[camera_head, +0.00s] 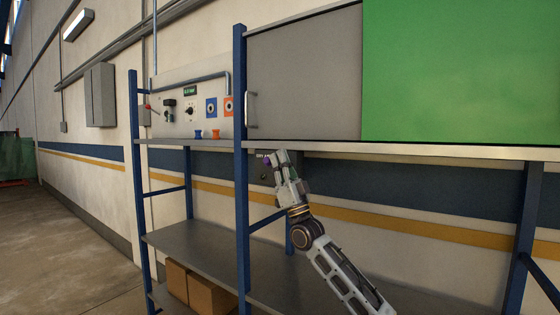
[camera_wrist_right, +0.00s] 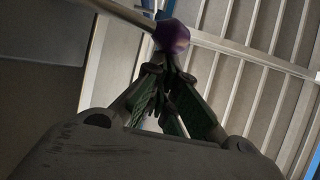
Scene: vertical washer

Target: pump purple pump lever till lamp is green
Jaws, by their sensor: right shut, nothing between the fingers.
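The purple knob of the pump lever (camera_head: 267,161) shows just under the shelf edge, beside the fingertips of my right gripper (camera_head: 280,155). In the right wrist view the purple knob (camera_wrist_right: 172,37) sits at the end of a pale rod that comes in from the upper left. My right gripper also shows there (camera_wrist_right: 168,72), with its fingers shut and nothing between them. The knob appears just beyond the fingertips; I cannot tell whether they touch. I cannot make out a pump lamp. My left gripper is not in view.
A control panel (camera_head: 170,75) with a small green display (camera_head: 190,91) and knobs stands at left on the blue-post rack (camera_head: 241,200). A grey door and green panel (camera_head: 460,70) are above the shelf edge.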

